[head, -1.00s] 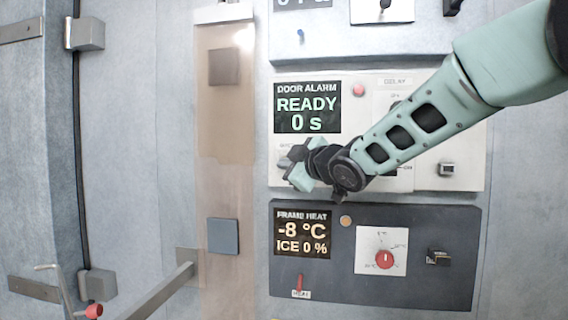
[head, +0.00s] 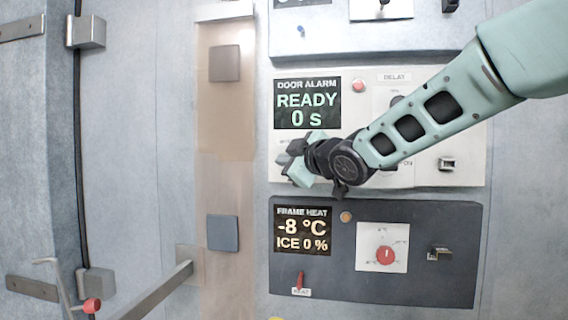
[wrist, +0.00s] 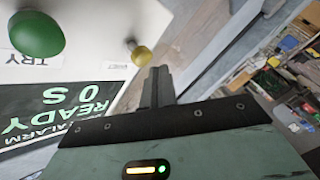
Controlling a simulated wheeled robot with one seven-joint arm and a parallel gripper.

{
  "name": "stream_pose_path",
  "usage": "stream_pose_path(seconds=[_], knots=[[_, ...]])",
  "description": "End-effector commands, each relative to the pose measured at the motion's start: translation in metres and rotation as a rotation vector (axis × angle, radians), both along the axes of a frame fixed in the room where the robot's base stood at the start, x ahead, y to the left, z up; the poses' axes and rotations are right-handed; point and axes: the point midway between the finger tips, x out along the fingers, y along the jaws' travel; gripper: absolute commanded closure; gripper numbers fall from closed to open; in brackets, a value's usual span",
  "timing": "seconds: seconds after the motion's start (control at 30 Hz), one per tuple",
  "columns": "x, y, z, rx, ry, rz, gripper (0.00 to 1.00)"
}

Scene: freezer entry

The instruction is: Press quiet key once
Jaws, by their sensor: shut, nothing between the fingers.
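The door alarm panel (head: 355,112) is white, and its display (head: 307,104) reads READY 0 s. My gripper (head: 292,163) is shut and empty in front of the panel's lower left part, hiding most of the keys there. In the wrist view, which shows the panel upside down, a small yellow key (wrist: 141,55) stands out beside a small label that I cannot fully read. A larger green button (wrist: 36,34) has a label reading TRY. My shut fingertips (wrist: 158,78) are just beside the yellow key in the picture. I cannot tell whether they touch it.
Below is the dark frame heat panel (head: 430,285) with a red dial (head: 385,255) and a red switch (head: 299,281). A red lamp (head: 358,85) sits right of the alarm display. A metal bar (head: 160,291) juts out at the lower left.

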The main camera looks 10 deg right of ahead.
Motion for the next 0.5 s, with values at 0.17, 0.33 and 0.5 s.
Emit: stream_pose_path(seconds=[0.17,0.33,0.5], knots=[[0.0,0.0,0.0,0.0,-0.001,0.001,1.0],[-0.007,0.004,-0.002,0.003,-0.003,0.002,1.0],[-0.019,0.008,-0.003,0.003,-0.005,0.002,1.0]])
